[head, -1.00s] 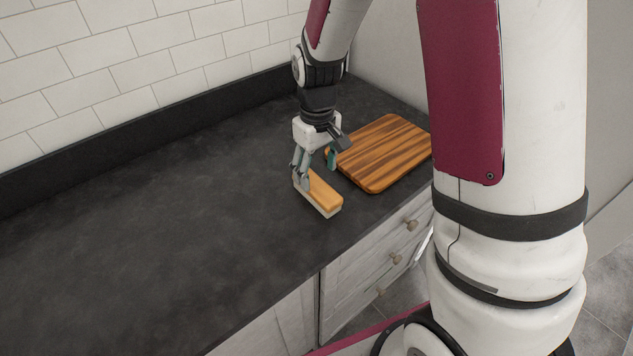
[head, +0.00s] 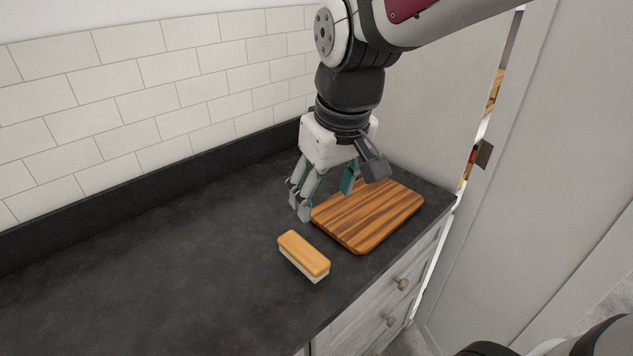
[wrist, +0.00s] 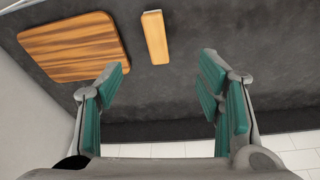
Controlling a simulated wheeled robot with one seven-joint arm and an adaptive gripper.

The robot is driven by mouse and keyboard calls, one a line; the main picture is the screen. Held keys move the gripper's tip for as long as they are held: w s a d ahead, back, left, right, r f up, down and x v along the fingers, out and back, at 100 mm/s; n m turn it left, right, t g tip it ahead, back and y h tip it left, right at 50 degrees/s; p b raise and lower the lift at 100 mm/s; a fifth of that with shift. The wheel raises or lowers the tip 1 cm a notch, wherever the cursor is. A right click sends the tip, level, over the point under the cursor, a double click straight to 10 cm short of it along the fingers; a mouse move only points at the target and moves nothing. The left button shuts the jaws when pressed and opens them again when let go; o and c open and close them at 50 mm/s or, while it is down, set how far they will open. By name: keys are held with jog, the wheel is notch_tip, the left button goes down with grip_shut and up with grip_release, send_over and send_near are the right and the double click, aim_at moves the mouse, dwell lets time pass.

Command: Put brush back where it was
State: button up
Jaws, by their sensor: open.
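The brush (head: 303,256) has a tan wooden back and pale bristles below. It lies bristles down on the dark countertop, left of and in front of the cutting board. In the wrist view the brush (wrist: 155,38) lies beyond my fingertips, apart from them. My gripper (head: 325,200) is open and empty, raised above the counter behind the brush, near the board's left edge. In the wrist view my gripper (wrist: 164,85) shows its green finger pads spread wide with only bare counter between them.
A striped wooden cutting board (head: 368,213) lies right of the brush. The dark countertop (head: 150,265) is clear to the left. A tiled wall (head: 150,100) runs along the back, and a tall pale panel (head: 545,150) stands at the right.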

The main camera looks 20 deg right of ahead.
jog(key=s+r+m+t, duration=0.1)
jog(key=s+r+t, duration=0.1)
jog(key=s, duration=0.8)
jog(key=shift+r+m, duration=0.3)
jog(key=shift+r, duration=0.4)
jog(key=shift+d, duration=0.1)
